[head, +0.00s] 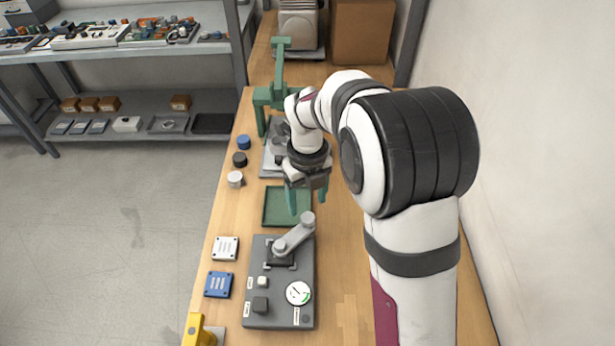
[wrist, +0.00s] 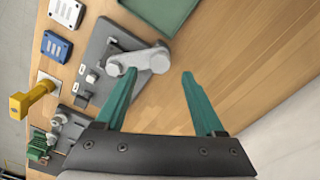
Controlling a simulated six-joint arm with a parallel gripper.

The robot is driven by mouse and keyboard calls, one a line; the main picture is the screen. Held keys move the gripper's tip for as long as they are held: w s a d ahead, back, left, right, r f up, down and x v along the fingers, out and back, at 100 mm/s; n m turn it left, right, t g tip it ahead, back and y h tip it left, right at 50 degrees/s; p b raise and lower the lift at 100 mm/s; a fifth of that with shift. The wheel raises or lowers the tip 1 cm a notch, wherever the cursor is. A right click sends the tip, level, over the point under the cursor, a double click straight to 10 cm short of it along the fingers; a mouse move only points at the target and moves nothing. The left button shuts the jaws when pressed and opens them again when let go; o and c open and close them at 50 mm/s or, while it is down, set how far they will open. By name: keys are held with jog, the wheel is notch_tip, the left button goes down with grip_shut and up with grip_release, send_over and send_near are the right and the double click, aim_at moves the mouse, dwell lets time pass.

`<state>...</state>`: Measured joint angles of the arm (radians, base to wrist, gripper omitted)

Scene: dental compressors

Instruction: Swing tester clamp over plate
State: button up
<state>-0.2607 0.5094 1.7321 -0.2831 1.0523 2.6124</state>
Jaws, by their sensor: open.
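The tester (head: 262,318) is a dark grey box with a dial and buttons. Its light grey clamp arm (head: 293,238) runs from a round post at the upper right down-left across a dark square seat (head: 272,262). The clamp arm also shows in the wrist view (wrist: 138,61). I cannot tell whether a plate lies in the seat. A white plate (head: 225,248) and a blue plate (head: 218,284) lie left of the tester. My gripper (head: 307,198) is open and empty, its teal fingers pointing down near the clamp's post. In the wrist view (wrist: 159,74) the left fingertip overlaps the clamp arm; contact is unclear.
A green tray (head: 266,221) lies behind the tester. Three round parts, blue (head: 244,142), black (head: 239,159) and pale (head: 235,179), stand along the left edge. A yellow device (head: 193,328) stands at the front left. Bare wood (wrist: 235,75) lies right of the tester.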

notch_tip(320, 180, up, 11)
jog(key=shift+f, duration=0.1)
dwell(0.3)
